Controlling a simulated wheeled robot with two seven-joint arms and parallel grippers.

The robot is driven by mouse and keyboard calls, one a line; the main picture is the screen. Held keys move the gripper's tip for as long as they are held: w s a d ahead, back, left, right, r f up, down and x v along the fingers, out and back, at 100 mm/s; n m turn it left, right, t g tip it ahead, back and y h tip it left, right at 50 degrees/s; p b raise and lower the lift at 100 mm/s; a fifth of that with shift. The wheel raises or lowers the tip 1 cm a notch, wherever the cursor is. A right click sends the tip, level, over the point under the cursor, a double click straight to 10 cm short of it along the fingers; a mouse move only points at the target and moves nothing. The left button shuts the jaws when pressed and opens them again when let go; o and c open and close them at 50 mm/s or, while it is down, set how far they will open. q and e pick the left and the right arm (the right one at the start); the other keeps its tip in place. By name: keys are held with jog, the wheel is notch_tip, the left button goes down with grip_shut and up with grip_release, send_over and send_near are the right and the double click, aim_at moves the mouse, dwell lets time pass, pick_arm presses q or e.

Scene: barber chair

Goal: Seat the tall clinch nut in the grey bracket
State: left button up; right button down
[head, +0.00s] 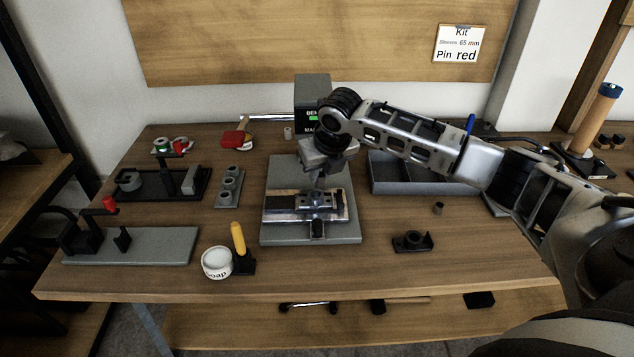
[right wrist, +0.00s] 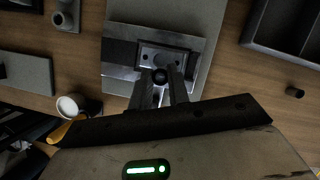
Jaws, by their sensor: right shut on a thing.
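My right gripper (head: 318,184) points down over the press on the bench, and its jaws are shut on a small dark round part, which I take to be the tall clinch nut (right wrist: 160,76). In the right wrist view the nut shows between the fingertips, over the near side of a grey bracket (right wrist: 178,59). The bracket lies on the bright metal fixture (head: 275,206) of the press, and in the head view it is partly hidden behind the gripper. I cannot tell whether the nut touches the bracket or sits in its hole. My left gripper is not in view.
A small dark nut-like part (head: 438,208) and a black bracket-like part (head: 412,242) stand to the right. A grey divided tray (head: 400,188) is behind them. A grey block with studs (head: 229,186), a soap tub (head: 216,262) and a yellow-handled tool (head: 238,238) are left.

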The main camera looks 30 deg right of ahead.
aim_at(317, 183)
jog(key=shift+w+f, duration=0.55)
jog(key=shift+f, duration=0.05)
jog(key=shift+w+f+p, duration=0.2)
jog(key=shift+f+p, duration=0.15)
jog(key=shift+f, duration=1.45)
jog(key=c, duration=1.3)
grip_release()
jog(key=shift+c, duration=0.2)
jog(key=shift+r, duration=0.1)
jog(key=v, duration=1.2)
jog(key=shift+a, duration=0.1)
